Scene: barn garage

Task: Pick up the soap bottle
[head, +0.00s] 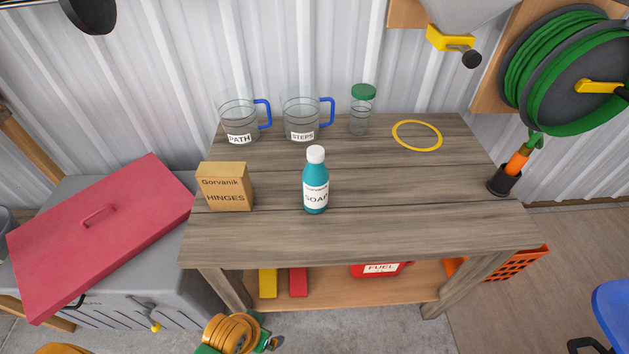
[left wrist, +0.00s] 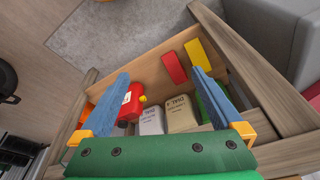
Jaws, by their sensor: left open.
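The soap bottle (head: 316,185) is teal with a white cap and a white label reading SOAP. It stands upright near the middle of the wooden workbench top (head: 370,225) in the head view. My left gripper (left wrist: 158,73) shows in the left wrist view with its two blue fingers spread wide and nothing between them. That view faces the bench's lower shelf, and the soap bottle does not show there.
A hinges box (head: 226,187) stands left of the bottle. Behind are two labelled jugs (head: 240,120) (head: 301,118), a green-lidded jar (head: 361,112) and a yellow ring (head: 417,135). The bench front is clear. The lower shelf holds a red fuel can (left wrist: 131,103) and blocks (left wrist: 174,67).

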